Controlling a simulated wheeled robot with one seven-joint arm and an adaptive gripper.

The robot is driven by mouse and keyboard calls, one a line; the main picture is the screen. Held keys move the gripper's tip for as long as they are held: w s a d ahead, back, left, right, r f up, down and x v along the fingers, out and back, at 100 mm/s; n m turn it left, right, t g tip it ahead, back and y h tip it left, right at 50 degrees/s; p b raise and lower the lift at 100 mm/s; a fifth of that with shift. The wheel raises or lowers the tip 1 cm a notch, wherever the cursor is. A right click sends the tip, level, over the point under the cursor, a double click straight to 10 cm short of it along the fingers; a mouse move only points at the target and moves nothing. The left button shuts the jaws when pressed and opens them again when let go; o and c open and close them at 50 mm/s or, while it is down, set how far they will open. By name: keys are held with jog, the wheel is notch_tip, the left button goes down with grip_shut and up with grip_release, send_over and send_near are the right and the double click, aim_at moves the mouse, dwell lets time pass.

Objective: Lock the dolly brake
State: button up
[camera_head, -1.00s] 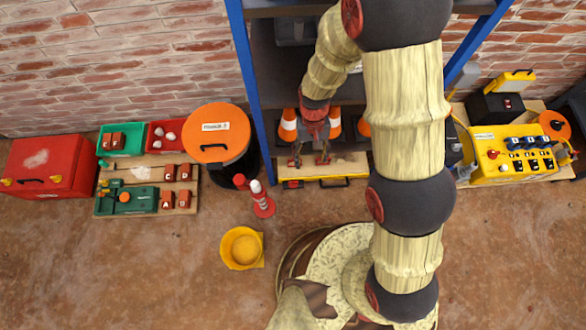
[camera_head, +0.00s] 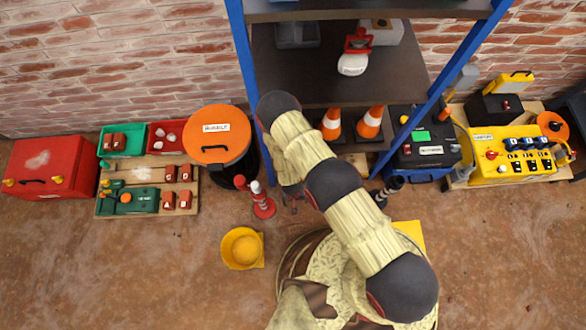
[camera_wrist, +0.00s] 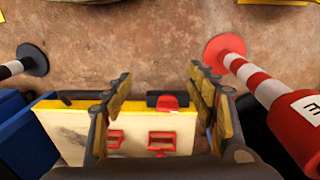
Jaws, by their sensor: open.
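A low cream board with yellow edges (camera_wrist: 73,133), which looks like the dolly, lies below my gripper in the wrist view. A red tab (camera_wrist: 168,102) in a black mount on its far edge looks like the brake. Two red brackets (camera_wrist: 162,141) sit on the board. My gripper (camera_wrist: 160,77) is open and empty, its fingers on either side of the tab and apart from it. Whether they are level with it I cannot tell. In the head view my arm hides most of the gripper and board; a pale part of the board (camera_head: 355,163) shows under the shelf.
A red-white post (camera_wrist: 262,85) stands close to the right finger in the wrist view. A black-white post (camera_wrist: 22,62) and a blue box (camera_wrist: 22,140) are at left. A blue-framed shelf (camera_head: 340,75) with cones stands behind. Floor in front is partly clear.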

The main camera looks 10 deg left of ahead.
jog(key=w+a+f+t+b, duration=0.1)
jog(key=w+f, duration=0.2)
jog(key=w+a+f+m+t+y+b, duration=0.1)
jog(key=w+f, duration=0.2)
jog(key=w, duration=0.1)
jog(key=w+a+f+t+b, duration=0.1)
jog(key=w+f+t, duration=0.1)
jog(key=w+f, duration=0.1)
jog(key=shift+w+f+b, duration=0.3)
jog(key=shift+w+f, duration=0.05)
jog(key=shift+w, duration=0.15)
jog(key=shift+c, duration=0.8)
jog(key=c, duration=1)
